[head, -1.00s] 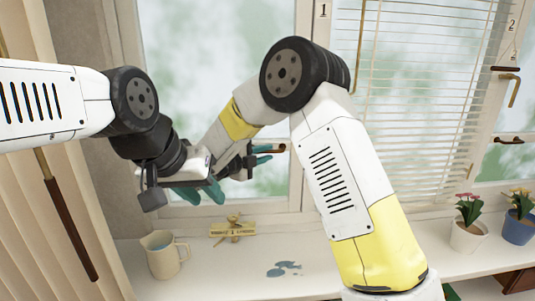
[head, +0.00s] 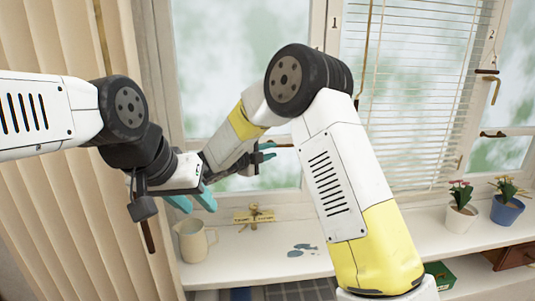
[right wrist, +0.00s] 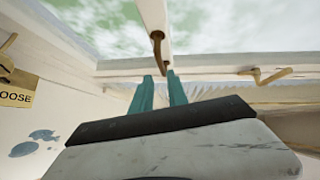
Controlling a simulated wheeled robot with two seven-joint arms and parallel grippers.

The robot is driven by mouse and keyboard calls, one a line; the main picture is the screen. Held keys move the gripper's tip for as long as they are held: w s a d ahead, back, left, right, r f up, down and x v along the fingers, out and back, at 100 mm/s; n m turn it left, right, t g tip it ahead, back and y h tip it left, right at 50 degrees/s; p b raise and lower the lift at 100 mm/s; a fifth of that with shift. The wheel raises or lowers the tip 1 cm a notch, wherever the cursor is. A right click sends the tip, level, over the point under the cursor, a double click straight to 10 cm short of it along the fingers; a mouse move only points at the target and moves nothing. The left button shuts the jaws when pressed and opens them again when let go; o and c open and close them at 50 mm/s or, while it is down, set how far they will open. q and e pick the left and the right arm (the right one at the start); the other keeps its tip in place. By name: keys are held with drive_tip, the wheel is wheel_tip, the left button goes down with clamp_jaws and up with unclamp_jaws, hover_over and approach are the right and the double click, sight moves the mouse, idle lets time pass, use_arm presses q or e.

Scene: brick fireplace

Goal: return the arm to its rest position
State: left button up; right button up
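My left arm (head: 40,112) comes in from the left of the head view, bent down at its wrist. My left gripper (head: 192,201) hangs in front of the curtain and wall, its teal fingers apart and nothing seen between them. My right arm (head: 335,175) rises from the lower right, bends at the top and reaches down left. My right gripper (head: 266,153) is in front of the window, partly behind its own arm. In the right wrist view its two teal fingers (right wrist: 160,88) stand apart and empty, near a brown window handle (right wrist: 157,48).
A window sill (head: 235,262) holds a cream jug (head: 193,240), a small sign (head: 254,215), a blue puddle (head: 302,249) and two flower pots (head: 461,216). Blinds (head: 425,90) cover the middle window. A pleated curtain (head: 60,215) hangs at left. A green box (head: 440,273) sits below.

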wheel_tip(320, 180, up, 13)
drive_tip(key=n+t+y, duration=0.3)
drive_tip(key=n+y, duration=0.6)
drive_tip(key=s+d+r+n+g+y, duration=0.1)
drive_tip(key=s+d+r+n+y, duration=0.15)
drive_tip(key=s+n+y, duration=0.2)
drive_tip(key=s+d+f+n+g, duration=0.3)
drive_tip(key=s+d, duration=0.1)
drive_tip(key=s, duration=0.6)
drive_tip(key=s+d+f+n+g+h, duration=0.1)
drive_tip(key=s+d+f+n+g, duration=0.2)
drive_tip(key=s, duration=0.7)
drive_tip(key=s+d+f+n+g, duration=0.2)
drive_tip(key=s+d+f+n, duration=0.3)
drive_tip(key=s, duration=0.6)
drive_tip(key=shift+d+f+g, duration=0.15)
drive_tip(key=shift+d+g, duration=0.1)
drive_tip(key=shift+g, duration=0.15)
